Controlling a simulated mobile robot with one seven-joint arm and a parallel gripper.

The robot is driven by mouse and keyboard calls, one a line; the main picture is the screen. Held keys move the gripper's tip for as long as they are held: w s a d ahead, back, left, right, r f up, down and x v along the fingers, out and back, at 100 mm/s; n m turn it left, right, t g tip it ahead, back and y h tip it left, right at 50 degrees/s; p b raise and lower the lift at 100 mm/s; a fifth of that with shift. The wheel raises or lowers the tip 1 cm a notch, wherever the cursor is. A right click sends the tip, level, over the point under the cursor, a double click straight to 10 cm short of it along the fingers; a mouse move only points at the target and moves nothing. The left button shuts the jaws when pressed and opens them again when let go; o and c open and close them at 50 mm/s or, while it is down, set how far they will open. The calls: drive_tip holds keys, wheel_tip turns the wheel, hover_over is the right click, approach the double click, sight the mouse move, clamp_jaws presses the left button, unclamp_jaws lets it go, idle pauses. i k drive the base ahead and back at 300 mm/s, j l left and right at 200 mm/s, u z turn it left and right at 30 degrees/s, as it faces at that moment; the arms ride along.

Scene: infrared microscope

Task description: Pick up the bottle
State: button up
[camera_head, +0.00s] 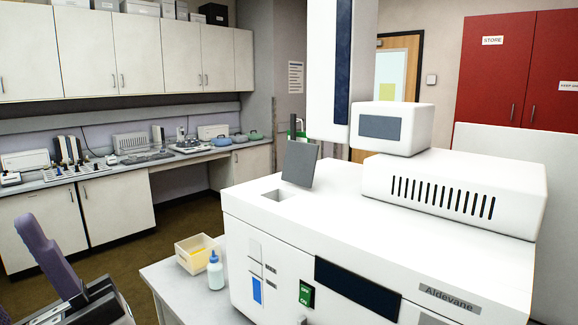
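A cream open box (193,262) with something yellow inside stands just behind and left of the bottle. The bottle shows in full, with nothing in front of it.
The big white Aldevane instrument (270,235) rises right of the bottle, with a tilted grey panel (300,163) on top. A purple and dark structure (50,255) stands at the lower left. Brown floor (150,240) lies open behind the table. A lab counter (115,170) lines the back wall.

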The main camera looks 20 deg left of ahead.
sight(216, 276)
drive_tip(key=u, duration=1.25)
drive_tip(key=i+j+u, duration=0.1)
drive_tip(key=u, duration=0.25)
drive_tip(key=i+u, duration=0.1)
drive_tip(key=u, duration=0.25)
drive_tip(key=i+u, duration=0.1)
drive_tip(key=u, duration=0.25)
drive_tip(key=i, duration=2.5)
drive_tip(key=i+z, duration=0.15)
drive_tip(key=i, duration=0.45)
drive_tip(key=i+j+z, duration=0.15)
drive_tip(key=i, duration=0.45)
drive_tip(key=i+z, duration=0.45)
drive_tip(key=i+j+z, duration=0.1)
drive_tip(key=i+z, duration=1.3)
drive_tip(key=i+l+z, duration=0.1)
drive_tip(key=i+z, duration=0.25)
drive_tip(key=i, duration=0.15)
drive_tip(key=i+z, duration=0.4)
drive_tip(key=i, duration=0.05)
